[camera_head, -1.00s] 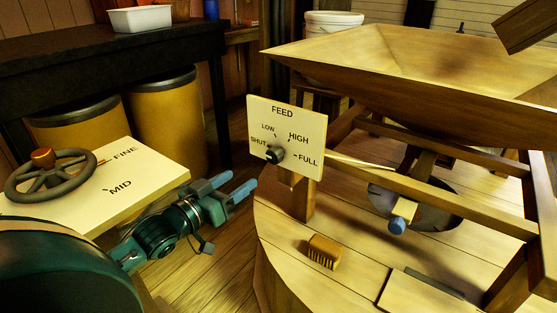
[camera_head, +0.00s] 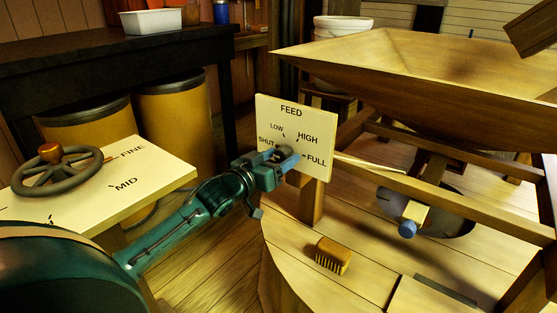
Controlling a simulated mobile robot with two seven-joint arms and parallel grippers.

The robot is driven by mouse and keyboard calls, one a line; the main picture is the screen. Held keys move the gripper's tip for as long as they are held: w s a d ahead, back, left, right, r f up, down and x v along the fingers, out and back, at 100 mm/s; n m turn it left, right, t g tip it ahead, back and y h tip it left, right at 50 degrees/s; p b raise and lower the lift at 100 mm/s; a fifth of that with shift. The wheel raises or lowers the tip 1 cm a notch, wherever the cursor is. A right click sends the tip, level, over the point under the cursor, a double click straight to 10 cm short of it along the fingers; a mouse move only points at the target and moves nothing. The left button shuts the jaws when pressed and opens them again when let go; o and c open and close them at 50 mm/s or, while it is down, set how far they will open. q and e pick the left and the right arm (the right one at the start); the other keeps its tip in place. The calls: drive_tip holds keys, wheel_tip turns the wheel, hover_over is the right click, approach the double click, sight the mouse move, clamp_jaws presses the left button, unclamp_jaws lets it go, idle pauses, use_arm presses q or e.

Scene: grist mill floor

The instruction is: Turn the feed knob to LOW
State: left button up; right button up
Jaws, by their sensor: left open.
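The cream feed panel (camera_head: 318,119) stands upright at the front of the wooden hopper frame, marked SHUT, LOW, HIGH and FULL. The dark feed knob (camera_head: 284,152) is at its centre, largely hidden behind my left gripper's fingers, so its pointer cannot be read now. My left gripper (camera_head: 281,164) is open, with its blue fingertips at the knob, seemingly one on either side; I cannot tell whether they touch it. My right gripper is not in view.
A handwheel (camera_head: 57,172) stands on a board marked FINE and MID at left. A brush (camera_head: 333,255) lies on the wooden deck below the panel. The wooden hopper (camera_head: 430,85) overhangs at right. A dark bench (camera_head: 100,55) with a white tub (camera_head: 146,21) stands behind.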

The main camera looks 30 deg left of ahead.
use_arm(q)
drive_tip(key=shift+c, duration=0.5)
drive_tip(key=c, duration=0.9)
